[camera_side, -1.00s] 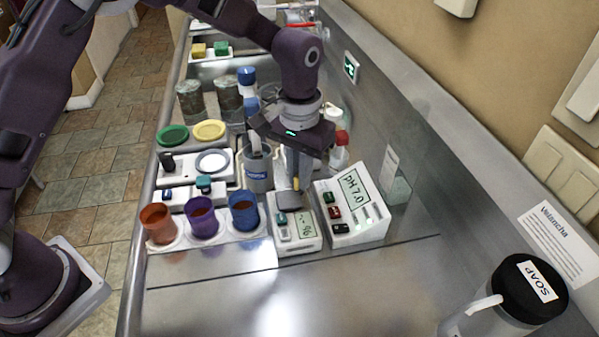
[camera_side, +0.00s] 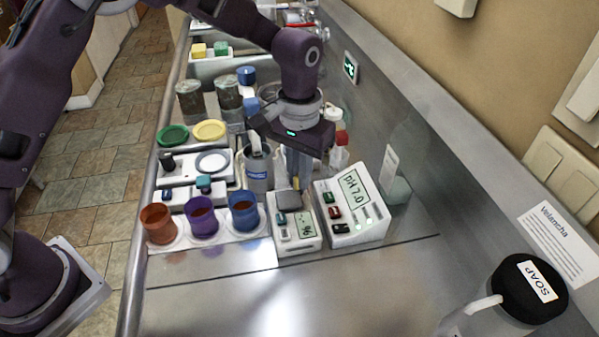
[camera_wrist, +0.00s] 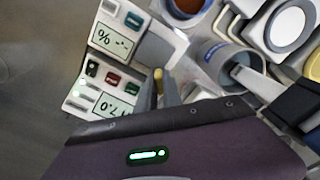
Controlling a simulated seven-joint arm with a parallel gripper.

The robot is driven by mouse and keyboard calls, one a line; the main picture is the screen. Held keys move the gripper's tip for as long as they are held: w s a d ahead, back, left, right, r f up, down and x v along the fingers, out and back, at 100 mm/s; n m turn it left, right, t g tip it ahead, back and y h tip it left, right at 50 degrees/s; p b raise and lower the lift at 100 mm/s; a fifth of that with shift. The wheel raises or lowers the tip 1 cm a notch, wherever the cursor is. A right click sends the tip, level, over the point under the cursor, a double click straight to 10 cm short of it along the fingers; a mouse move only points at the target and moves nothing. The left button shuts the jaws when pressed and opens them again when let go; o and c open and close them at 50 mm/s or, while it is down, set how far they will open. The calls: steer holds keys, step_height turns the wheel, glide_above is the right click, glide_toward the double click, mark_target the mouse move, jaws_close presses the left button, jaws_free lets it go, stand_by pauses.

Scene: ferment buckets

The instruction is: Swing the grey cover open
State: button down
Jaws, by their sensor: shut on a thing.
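The grey cover (camera_side: 288,200) sits at the back end of the small white meter with the % display (camera_side: 306,224). In the wrist view the grey cover (camera_wrist: 164,45) is a flat square panel beside that display. A small yellow tab (camera_wrist: 158,76) stands at the cover's edge. My gripper (camera_side: 298,180) points down just behind the cover. In the wrist view my gripper (camera_wrist: 160,92) has its fingers close together on the yellow tab. The cover's hinge is not clear to see, and I cannot tell its exact tilt.
A pH 7.0 meter (camera_side: 350,206) stands close on the right. Orange (camera_side: 158,223), purple (camera_side: 202,216) and blue (camera_side: 243,210) cups stand on the left. A grey bucket (camera_side: 258,172) is close behind on the left. The steel counter in front (camera_side: 300,290) is clear.

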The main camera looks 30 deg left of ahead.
steer(key=shift+m, duration=0.4)
steer(key=m, duration=1.3)
steer(key=shift+m, duration=1.9)
steer(key=c, duration=1.5)
jaws_free()
